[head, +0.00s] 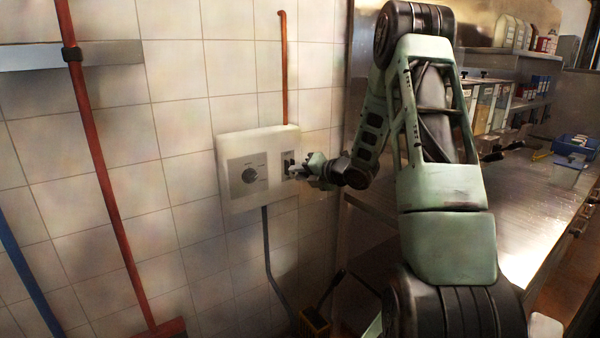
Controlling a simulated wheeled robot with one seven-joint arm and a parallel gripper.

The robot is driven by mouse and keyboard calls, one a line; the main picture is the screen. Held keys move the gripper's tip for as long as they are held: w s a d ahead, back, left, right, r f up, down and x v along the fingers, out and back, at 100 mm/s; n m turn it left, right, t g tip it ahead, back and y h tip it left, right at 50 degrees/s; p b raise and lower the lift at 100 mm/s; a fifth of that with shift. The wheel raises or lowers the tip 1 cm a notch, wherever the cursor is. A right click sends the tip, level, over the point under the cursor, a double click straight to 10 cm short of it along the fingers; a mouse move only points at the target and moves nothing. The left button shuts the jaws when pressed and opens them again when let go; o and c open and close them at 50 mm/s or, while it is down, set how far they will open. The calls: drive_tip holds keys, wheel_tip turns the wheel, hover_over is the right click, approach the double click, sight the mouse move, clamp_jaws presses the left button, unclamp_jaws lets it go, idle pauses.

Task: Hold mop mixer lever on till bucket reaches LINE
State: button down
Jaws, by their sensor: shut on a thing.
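A dark hose (267,245) runs down from the box. A yellow bucket (314,322) shows in part at the bottom edge. Its inside and any LINE mark cannot be seen.
A red pipe (284,65) rises above the box. A red-handled tool (103,165) and a blue handle (27,277) lean at the left. A steel counter (520,190) with shelves stands at the right, beside my arm.

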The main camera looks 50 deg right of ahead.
wheel_tip(320, 180, up, 2)
drive_tip(key=g+p, duration=0.2)
drive_tip(key=p, duration=0.2)
drive_tip(key=shift+w+r, duration=0.1)
drive_tip(key=shift+r, duration=0.05)
drive_tip(key=g+p, duration=0.1)
drive_tip(key=p, duration=0.3)
drive_tip(key=shift+w+r+m+g, duration=0.15)
drive_tip(key=shift+r+m+g, duration=0.25)
drive_tip(key=g+p, duration=0.1)
drive_tip(key=p, duration=0.2)
drive_tip(key=shift+w+d+r+y, duration=0.1)
drive_tip(key=shift+w+r+y, duration=0.05)
drive_tip(key=shift+y, duration=0.15)
drive_tip(key=shift+p, duration=0.55)
drive_tip(key=shift+w+g+p, duration=0.1)
drive_tip(key=shift+g+p, duration=0.2)
drive_tip(key=shift+p, duration=0.2)
drive_tip(key=c, duration=1.2)
unclamp_jaws()
